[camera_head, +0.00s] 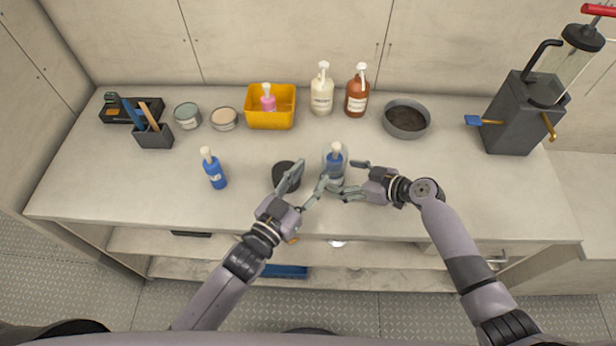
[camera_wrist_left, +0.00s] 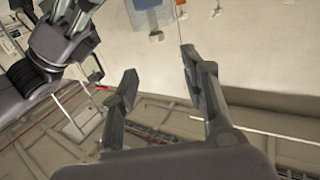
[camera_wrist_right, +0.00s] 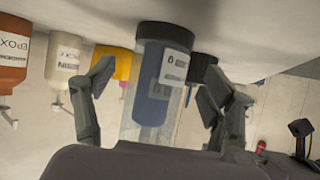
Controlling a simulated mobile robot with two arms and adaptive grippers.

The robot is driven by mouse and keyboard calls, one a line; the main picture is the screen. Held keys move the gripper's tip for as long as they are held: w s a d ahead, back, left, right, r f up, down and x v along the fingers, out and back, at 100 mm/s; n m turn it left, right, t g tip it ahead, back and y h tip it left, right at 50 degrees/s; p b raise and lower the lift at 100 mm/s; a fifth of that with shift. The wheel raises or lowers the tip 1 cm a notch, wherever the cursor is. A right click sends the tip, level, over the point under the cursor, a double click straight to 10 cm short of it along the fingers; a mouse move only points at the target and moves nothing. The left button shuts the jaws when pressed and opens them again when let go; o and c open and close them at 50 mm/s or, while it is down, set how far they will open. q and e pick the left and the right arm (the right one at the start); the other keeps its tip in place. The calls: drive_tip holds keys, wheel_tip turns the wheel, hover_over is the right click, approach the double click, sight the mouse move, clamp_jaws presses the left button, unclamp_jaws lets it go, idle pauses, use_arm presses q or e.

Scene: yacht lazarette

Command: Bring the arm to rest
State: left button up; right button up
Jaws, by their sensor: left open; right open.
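My left gripper (camera_head: 310,177) is open and empty over the front middle of the worktop, close to a dark round container (camera_head: 283,178) partly behind its finger. Its open fingers also show in the left wrist view (camera_wrist_left: 160,85), with nothing between them. My right gripper (camera_head: 352,178) is open beside a clear vessel (camera_head: 343,181) that has a blue bottle (camera_head: 334,164) inside. In the right wrist view the open fingers (camera_wrist_right: 160,85) stand on either side of the clear vessel (camera_wrist_right: 133,110), with the blue bottle (camera_wrist_right: 152,105) visible in it. I cannot tell whether they touch it.
A second blue bottle (camera_head: 214,170) stands left of the left gripper. A yellow bin (camera_head: 271,120), a cream bottle (camera_head: 321,92), a brown bottle (camera_head: 357,93) and a grey bowl (camera_head: 407,120) line the back. A dark machine (camera_head: 517,120) stands right. The front-left worktop is clear.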

drive_tip(key=v, duration=0.8)
drive_tip(key=shift+s+d+r, duration=0.1)
drive_tip(key=shift+s+d, duration=0.05)
